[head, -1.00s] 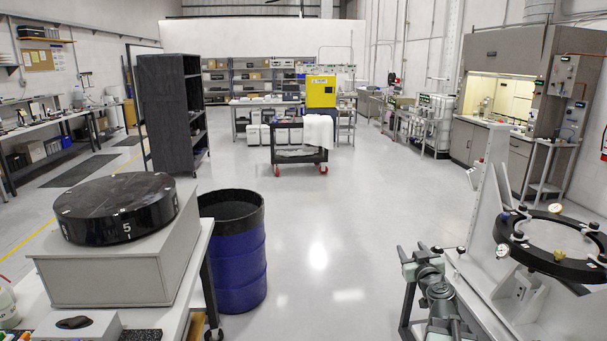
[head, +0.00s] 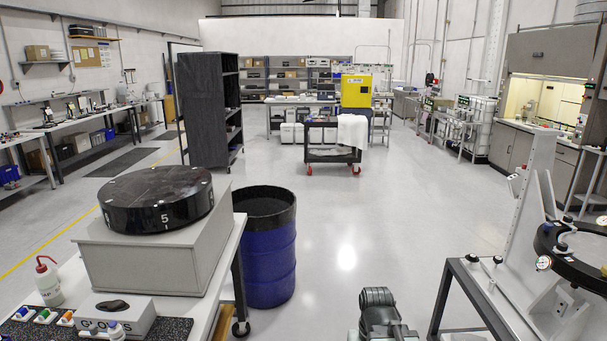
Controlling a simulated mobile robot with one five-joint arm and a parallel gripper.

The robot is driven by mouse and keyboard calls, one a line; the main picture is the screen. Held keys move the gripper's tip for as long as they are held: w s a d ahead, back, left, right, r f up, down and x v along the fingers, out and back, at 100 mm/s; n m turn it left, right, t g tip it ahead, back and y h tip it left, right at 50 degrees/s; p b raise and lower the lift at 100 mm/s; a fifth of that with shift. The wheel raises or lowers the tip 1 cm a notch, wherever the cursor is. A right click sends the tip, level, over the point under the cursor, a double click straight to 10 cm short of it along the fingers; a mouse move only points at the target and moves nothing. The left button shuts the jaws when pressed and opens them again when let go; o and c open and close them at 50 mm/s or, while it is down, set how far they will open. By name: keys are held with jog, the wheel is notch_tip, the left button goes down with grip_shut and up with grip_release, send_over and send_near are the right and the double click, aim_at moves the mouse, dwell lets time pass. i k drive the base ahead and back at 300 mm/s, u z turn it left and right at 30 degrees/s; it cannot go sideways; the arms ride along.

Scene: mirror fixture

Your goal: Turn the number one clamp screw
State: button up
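The fixture (head: 532,205) stands at the right on a dark-framed stand, with a light grey upright plate. Its black ring (head: 570,262) is cut off by the right edge. A knob (head: 562,247), a white dial (head: 543,263) and a small yellowish knob (head: 604,269) show on the ring. I cannot read which clamp screw is number one. A dark grey part of my arm shows at the bottom, left of the fixture and apart from it. My gripper is not visible.
A blue drum (head: 265,255) stands beside the left bench. A black disc marked 5 (head: 155,200) lies on a grey box (head: 150,265) there. A squeeze bottle (head: 48,282) stands nearby. A black cart (head: 330,157) stands farther back. The floor between drum and fixture is open.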

aim_at(561, 248)
jog(key=z, duration=1.05)
